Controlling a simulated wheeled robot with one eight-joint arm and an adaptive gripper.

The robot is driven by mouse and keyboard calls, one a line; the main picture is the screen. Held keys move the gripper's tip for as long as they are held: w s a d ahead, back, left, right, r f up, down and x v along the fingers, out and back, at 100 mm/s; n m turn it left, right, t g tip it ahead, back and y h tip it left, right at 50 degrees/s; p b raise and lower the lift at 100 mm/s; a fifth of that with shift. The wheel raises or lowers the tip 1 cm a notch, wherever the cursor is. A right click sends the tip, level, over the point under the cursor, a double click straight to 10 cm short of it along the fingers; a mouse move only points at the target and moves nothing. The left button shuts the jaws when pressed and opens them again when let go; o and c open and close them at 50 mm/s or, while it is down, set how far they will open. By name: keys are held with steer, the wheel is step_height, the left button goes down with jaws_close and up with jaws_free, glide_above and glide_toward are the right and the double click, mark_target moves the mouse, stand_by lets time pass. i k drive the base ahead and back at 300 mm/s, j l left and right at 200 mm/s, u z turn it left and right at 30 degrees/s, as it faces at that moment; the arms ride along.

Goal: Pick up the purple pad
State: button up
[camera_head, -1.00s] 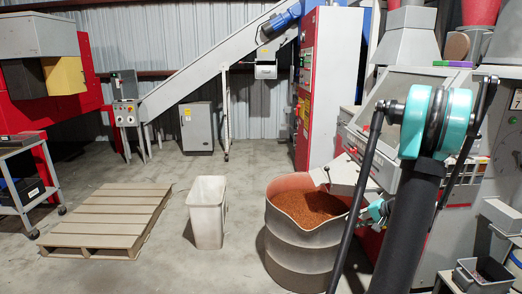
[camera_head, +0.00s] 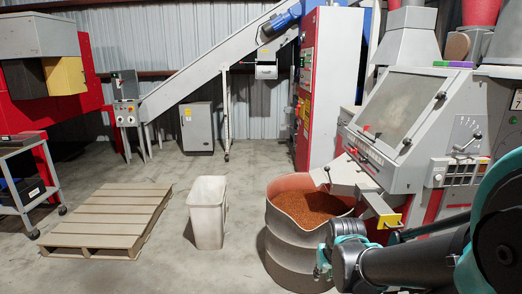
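A small purple pad (camera_head: 439,63) lies on a ledge at the top of the grey machine at the upper right, beside a green one (camera_head: 460,64). It is small in this view and its shape is hard to make out. My arm comes in from the lower right. Its end, with grey and teal parts (camera_head: 338,257), is low in front of the drum, well below and to the left of the pad. I cannot make out fingers there, nor whether my gripper is open or shut. I see nothing held.
A grey drum (camera_head: 285,230) full of orange-brown granules stands in front of the grey machine (camera_head: 426,118). A white bin (camera_head: 207,212) and a wooden pallet (camera_head: 105,222) are on the floor to the left.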

mark_target(452, 64)
steer(key=i+j+z, duration=0.1)
steer(key=j+z, duration=0.15)
steer(key=z, duration=0.2)
steer(key=k+l+z, duration=0.15)
steer(key=z, duration=0.35)
steer(key=l, duration=0.1)
